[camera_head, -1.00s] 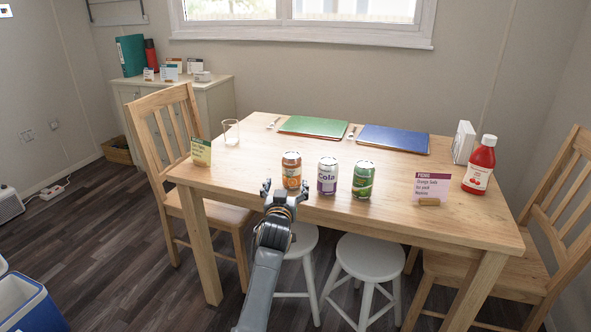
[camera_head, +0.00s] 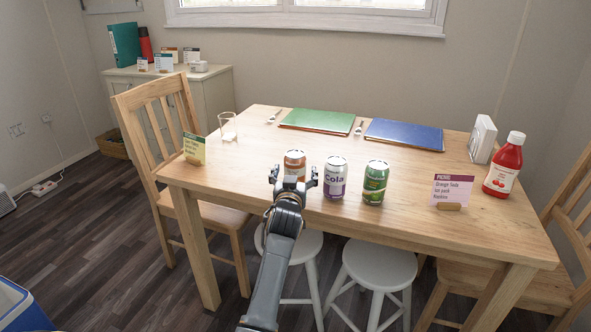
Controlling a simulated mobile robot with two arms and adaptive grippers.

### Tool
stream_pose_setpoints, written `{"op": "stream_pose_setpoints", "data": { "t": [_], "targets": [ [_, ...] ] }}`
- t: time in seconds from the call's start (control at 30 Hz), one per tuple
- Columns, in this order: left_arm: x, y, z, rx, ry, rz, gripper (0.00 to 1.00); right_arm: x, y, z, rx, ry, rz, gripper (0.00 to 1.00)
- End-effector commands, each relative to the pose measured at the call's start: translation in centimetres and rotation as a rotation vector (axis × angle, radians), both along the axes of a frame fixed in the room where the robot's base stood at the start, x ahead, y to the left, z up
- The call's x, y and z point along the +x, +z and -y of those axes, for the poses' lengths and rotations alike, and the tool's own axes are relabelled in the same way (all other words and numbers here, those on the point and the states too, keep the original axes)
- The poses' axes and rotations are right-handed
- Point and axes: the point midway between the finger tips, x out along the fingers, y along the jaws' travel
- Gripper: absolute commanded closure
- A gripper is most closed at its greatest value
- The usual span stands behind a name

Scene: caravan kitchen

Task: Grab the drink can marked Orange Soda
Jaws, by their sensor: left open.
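The orange can (camera_head: 295,160) stands upright on the wooden table (camera_head: 400,205), leftmost of three cans in a row. Its lower part is hidden behind my left gripper (camera_head: 293,176). My left gripper is open, its two fingers spread just in front of the orange can; whether they touch it I cannot tell. A green can (camera_head: 375,183) stands further right. My right gripper is out of view.
White stools (camera_head: 378,262) stand below the front edge.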

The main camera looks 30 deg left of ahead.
Motion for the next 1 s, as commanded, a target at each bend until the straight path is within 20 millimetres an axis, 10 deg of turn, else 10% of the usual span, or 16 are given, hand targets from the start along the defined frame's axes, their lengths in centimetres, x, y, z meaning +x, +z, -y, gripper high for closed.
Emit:
{"op": "stream_pose_setpoints", "data": {
  "t": [0.27,0.6,1.0],
  "targets": [
    [-0.01,0.03,0.05,-0.001,0.0,0.0,0.18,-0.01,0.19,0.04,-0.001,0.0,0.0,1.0],
    [-0.01,0.0,0.03,0.0,0.0,-0.001,0.87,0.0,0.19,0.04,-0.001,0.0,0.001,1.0],
    [0.0,0.89,0.0,0.0,0.001,0.003,0.87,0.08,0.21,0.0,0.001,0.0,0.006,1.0]
  ]
}}
